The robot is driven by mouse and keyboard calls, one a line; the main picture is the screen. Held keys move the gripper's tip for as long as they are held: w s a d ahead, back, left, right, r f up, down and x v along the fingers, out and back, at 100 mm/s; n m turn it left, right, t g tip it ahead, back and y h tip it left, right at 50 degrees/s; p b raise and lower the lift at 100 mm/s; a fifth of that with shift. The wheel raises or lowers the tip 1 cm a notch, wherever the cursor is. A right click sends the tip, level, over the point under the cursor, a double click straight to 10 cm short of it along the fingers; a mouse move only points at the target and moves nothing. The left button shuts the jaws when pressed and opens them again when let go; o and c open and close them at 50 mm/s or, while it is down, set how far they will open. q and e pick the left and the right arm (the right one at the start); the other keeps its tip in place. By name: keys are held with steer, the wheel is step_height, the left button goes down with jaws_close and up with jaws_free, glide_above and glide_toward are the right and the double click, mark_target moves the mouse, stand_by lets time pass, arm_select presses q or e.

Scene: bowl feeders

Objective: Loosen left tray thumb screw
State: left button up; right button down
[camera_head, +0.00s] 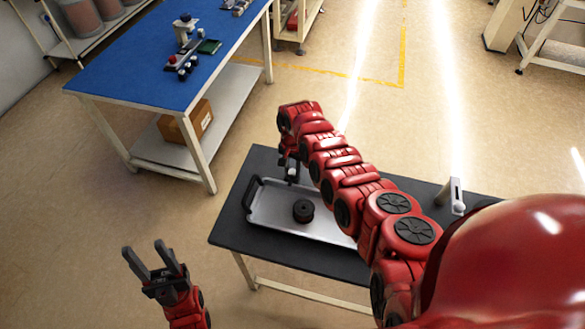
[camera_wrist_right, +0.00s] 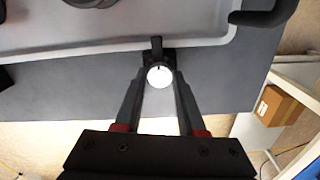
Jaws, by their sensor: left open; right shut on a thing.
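A metal tray (camera_head: 262,212) with a black handle lies on the dark-topped table. The thumb screw (camera_head: 292,174), with a pale round head, is at the tray's far edge. My right gripper (camera_head: 290,158) is above it, partly hidden by its own wrist. In the right wrist view, the screw's white round head (camera_wrist_right: 159,77) sits between the two fingers of my right gripper (camera_wrist_right: 159,70), which are closed on it. A small black clamp piece (camera_wrist_right: 156,46) reaches from the screw over the tray rim (camera_wrist_right: 105,47). My left gripper (camera_head: 156,262) is open and empty, over the floor.
A black round part (camera_head: 303,210) stands in the tray. A metal bracket (camera_head: 452,192) with a pale knob is at the table's right. A blue-topped bench (camera_head: 140,75) holds small parts, with a cardboard box (camera_head: 186,122) on its lower shelf. Open floor lies left of the table.

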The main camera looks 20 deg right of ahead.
steer(key=shift+n, duration=0.3)
steer(key=n, duration=0.7)
steer(key=shift+r, duration=0.1)
steer(key=n, duration=0.5)
steer(key=shift+d, duration=0.1)
steer(key=shift+n, duration=1.7)
steer(key=shift+w, duration=0.1)
steer(key=c, duration=0.5)
jaws_free()
